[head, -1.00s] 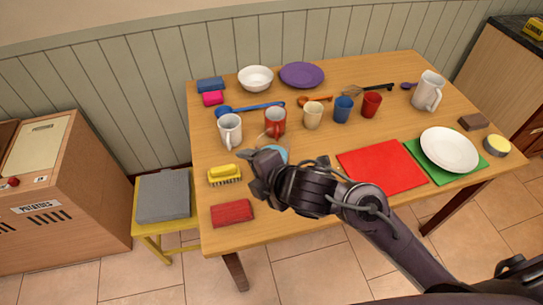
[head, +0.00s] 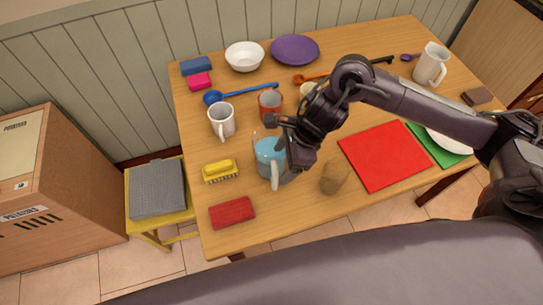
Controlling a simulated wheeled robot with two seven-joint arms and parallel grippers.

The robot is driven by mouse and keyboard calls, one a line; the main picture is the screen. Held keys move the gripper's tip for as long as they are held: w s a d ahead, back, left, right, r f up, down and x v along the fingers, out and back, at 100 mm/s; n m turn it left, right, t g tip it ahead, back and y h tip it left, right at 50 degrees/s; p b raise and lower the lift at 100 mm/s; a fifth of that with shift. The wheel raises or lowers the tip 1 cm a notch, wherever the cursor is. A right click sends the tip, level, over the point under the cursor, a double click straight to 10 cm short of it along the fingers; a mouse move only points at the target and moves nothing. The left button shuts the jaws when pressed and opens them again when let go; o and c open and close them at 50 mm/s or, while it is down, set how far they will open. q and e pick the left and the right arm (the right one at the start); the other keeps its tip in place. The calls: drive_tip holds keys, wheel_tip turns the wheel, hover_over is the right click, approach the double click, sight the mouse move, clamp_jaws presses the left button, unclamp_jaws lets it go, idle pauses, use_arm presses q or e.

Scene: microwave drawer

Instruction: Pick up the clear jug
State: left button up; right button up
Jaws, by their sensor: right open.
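The clear jug (head: 268,158) stands upright on the table, with blue showing inside it and a pale handle facing the front. My right gripper (head: 283,143) is open at the jug's upper right side, with its fingers overlapping the jug's rim in the picture. I cannot tell whether they touch it. The gripper hides part of the jug's right side. My left gripper is not in view.
A yellow brush (head: 220,171) and a white mug (head: 222,121) stand left of the jug, a red mug (head: 269,103) behind it. A brownish clear glass (head: 335,177) stands to its right, near a red mat (head: 385,156). A red block (head: 232,212) lies at front left.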

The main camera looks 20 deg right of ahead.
sight(272, 160)
drive_tip(key=p+x, duration=0.1)
drive_tip(key=x, duration=0.3)
drive_tip(key=shift+w+f, duration=0.1)
drive_tip(key=c, duration=1.5)
drive_tip(key=shift+w, duration=0.1)
clamp_jaws()
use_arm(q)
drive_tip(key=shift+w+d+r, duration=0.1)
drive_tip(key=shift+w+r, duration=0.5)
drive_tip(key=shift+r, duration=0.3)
